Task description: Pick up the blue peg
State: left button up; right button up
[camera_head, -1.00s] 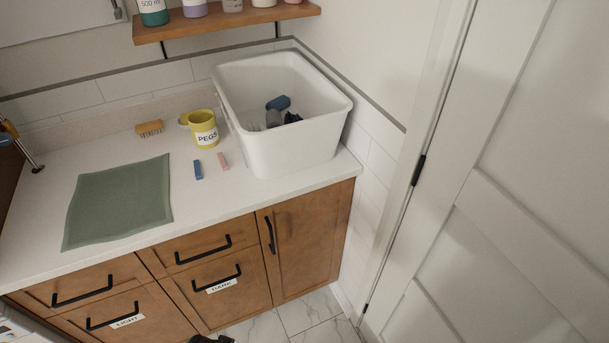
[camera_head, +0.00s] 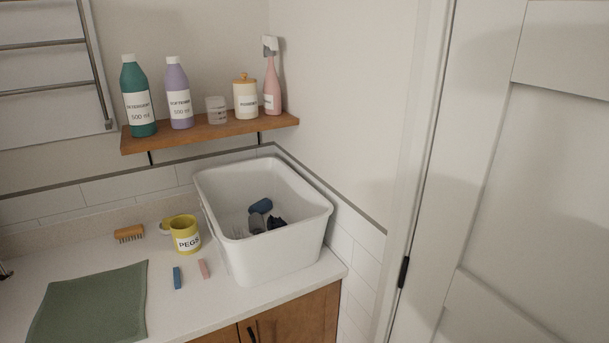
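The blue peg (camera_head: 177,278) is a small upright-looking block on the white counter, in front of the yellow mug. A pink peg (camera_head: 204,268) lies just to its right, apart from it. The yellow mug labelled PEGS (camera_head: 186,235) stands behind both pegs; its inside is hard to make out. Neither of my grippers is in view.
A white tub (camera_head: 279,259) holding dark and blue cloth-like items stands right of the pegs. A green mat (camera_head: 88,308) lies to the left and a wooden brush (camera_head: 129,233) behind. A shelf (camera_head: 211,132) with bottles hangs above. A white door is at right.

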aim_at(176, 273)
jog(key=i+j+u, duration=0.1)
jog(key=u, duration=0.25)
jog(key=i+u, duration=0.55)
jog(key=u, duration=0.15)
